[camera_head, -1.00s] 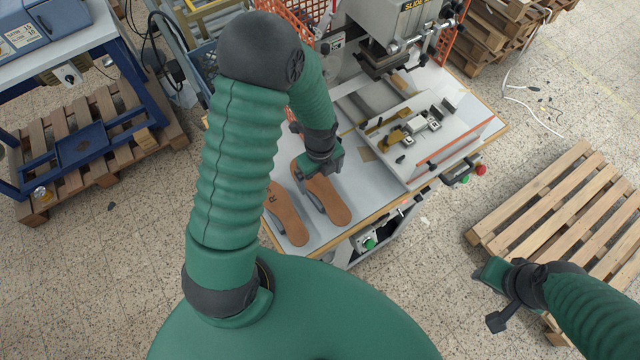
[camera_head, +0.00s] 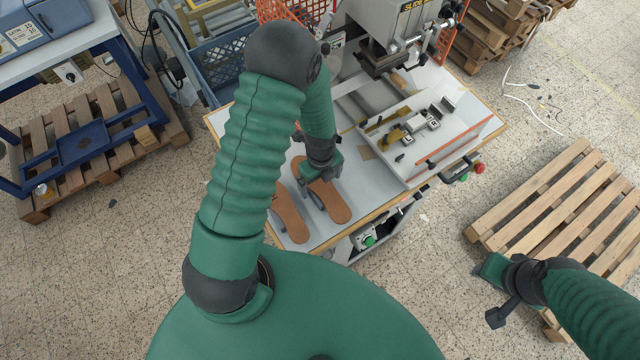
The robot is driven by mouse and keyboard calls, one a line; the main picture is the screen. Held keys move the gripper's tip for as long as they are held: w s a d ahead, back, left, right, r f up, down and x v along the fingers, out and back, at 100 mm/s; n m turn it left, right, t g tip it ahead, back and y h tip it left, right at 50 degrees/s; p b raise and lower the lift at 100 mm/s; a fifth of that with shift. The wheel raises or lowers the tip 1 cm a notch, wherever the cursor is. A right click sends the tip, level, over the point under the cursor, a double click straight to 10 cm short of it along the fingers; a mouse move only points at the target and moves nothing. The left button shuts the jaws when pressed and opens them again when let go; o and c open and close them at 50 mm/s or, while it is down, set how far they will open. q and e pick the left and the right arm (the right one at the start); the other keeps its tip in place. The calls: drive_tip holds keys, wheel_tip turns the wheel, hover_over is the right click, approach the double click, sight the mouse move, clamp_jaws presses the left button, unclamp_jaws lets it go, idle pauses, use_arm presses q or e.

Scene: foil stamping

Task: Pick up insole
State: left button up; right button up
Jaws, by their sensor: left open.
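Two brown insoles lie side by side on the grey table top of the stamping machine. The right insole (camera_head: 334,203) lies partly under my left gripper (camera_head: 313,190), which hides some of its upper part. The left insole (camera_head: 289,216) lies beside it, its upper part partly covered by my left arm. My left gripper is open, its fingers pointing down close over the right insole; I cannot tell whether they touch it.
The stamping press (camera_head: 385,40) stands at the back of the table, with a fixture plate (camera_head: 425,140) to the right of the insoles. A wooden pallet (camera_head: 560,205) lies on the floor at right. A blue crate (camera_head: 217,62) is behind my left arm.

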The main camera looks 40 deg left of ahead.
use_arm(q)
drive_tip(key=c, duration=1.4)
drive_tip(key=shift+r, duration=0.1)
